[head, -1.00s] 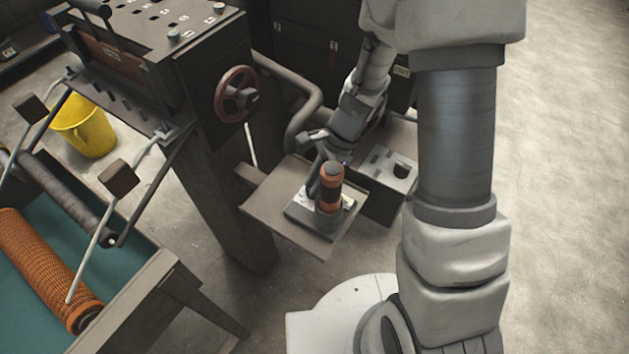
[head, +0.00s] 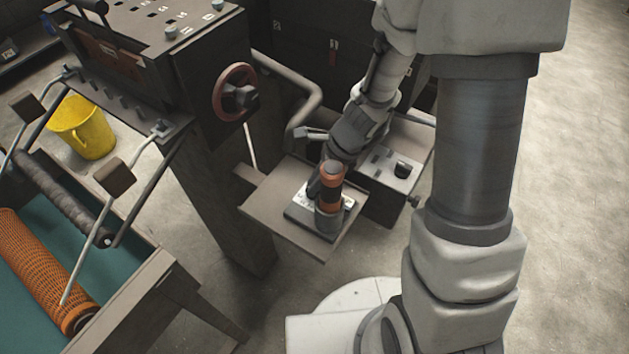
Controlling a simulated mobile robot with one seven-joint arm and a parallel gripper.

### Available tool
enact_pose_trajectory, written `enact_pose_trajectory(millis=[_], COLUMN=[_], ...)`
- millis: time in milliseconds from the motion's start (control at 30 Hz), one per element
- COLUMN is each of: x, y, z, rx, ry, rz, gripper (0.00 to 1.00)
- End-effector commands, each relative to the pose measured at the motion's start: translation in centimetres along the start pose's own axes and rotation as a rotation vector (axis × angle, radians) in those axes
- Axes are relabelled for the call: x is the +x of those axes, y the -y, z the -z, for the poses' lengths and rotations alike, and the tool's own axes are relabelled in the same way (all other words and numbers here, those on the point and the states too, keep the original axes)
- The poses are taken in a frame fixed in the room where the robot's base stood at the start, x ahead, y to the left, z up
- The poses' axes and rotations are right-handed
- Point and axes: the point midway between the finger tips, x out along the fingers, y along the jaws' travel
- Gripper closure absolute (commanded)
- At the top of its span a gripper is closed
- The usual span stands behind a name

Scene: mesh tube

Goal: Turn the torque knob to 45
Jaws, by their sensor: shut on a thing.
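An upright orange-and-grey cylinder (head: 331,186) stands on a small plate with pale markings (head: 298,208). It appears to carry the torque knob, but no scale or number can be read. The plate lies on a brown shelf (head: 262,204). My gripper (head: 316,184) comes down from behind and is shut at the cylinder's left and far side. The cylinder and my wrist hide most of the fingers and the exact contact.
A grey box with a dark opening (head: 402,170) stands right of the shelf. A machine with a red handwheel (head: 236,92) and a bent pipe (head: 300,90) rise close behind. A bench with an orange mesh tube (head: 38,270) and a yellow bucket (head: 84,127) are left. Floor is free at right.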

Motion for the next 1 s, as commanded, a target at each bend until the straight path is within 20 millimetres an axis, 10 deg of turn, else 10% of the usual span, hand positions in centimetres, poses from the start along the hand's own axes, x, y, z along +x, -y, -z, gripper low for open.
enact_pose_trajectory(millis=[233,267,400,767,1000], x=[-0.1,-0.1,-0.1,-0.4,-4.6], y=[0.1,0.1,0.1,0.1,0.1], z=[0.0,0.0,0.0,-0.1,-0.2], rx=[0.003,0.003,0.002,-0.001,-0.002], ry=[0.0,0.0,0.0,0.0,0.0], rz=[0.002,0.002,0.001,0.001,0.005], gripper=[1.0,0.75,0.5,0.5,0.5])
